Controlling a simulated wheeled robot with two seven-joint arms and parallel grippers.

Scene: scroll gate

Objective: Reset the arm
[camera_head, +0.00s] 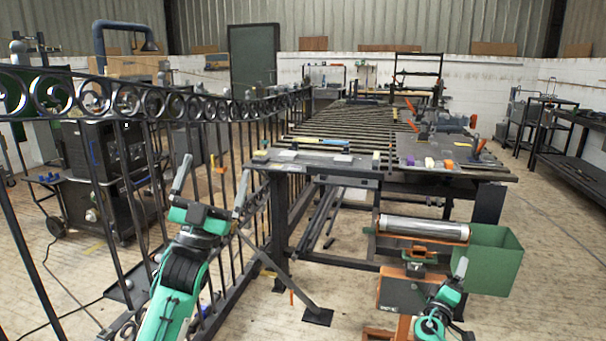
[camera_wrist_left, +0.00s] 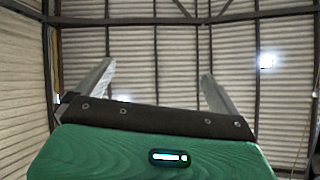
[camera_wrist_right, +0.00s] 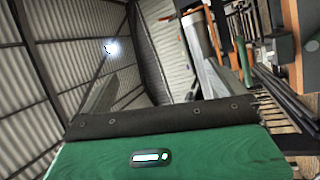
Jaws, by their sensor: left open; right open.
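My left gripper (camera_head: 212,187) is raised in front of the black scroll gate (camera_head: 150,108) in the head view. Its two fingers are spread and empty, and they also show apart in the left wrist view (camera_wrist_left: 155,85), against the shed wall and roof. My right gripper (camera_head: 450,285) is low at the lower right of the head view, in front of the orange and grey stand (camera_head: 400,290). In the right wrist view its fingers (camera_wrist_right: 155,85) are apart with nothing between them.
A metal roller (camera_head: 424,228) and a green bin (camera_head: 492,262) are close behind my right gripper. A slatted workbench (camera_head: 400,160) with small tools stands behind. The gate runs along the left. Open floor (camera_head: 560,270) lies at the right.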

